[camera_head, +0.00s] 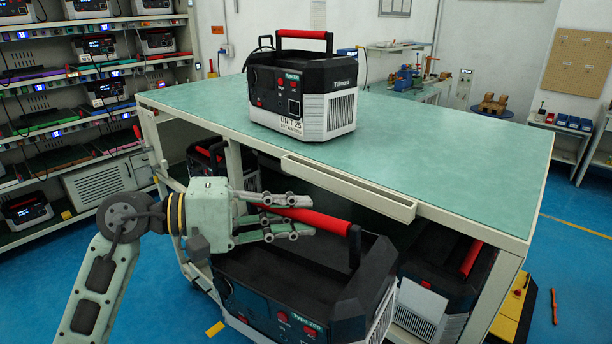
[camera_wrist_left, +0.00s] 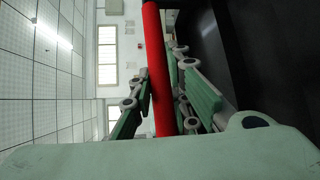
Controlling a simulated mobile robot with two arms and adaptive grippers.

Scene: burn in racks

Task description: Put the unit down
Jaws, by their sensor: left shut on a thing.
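My left gripper (camera_head: 288,217) is shut on the red handle (camera_head: 318,222) of a black and grey unit (camera_head: 290,275) with "Type-200" on its front. The unit is in front of the green-topped workbench (camera_head: 450,160), below its top; whether anything supports it is cut off at the frame's bottom. In the left wrist view the red handle (camera_wrist_left: 159,70) runs between the fingers (camera_wrist_left: 160,105), with the dark unit body (camera_wrist_left: 270,60) on the right. Another unit (camera_head: 303,92), marked "UNIT 25", stands upright on the bench. My right gripper is not in view.
More units, one with a red handle (camera_head: 472,258), stand under the bench. A rack (camera_head: 90,110) full of units stands at the left. The bench top right of the standing unit is clear. A yellow object (camera_head: 513,310) is on the floor at right.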

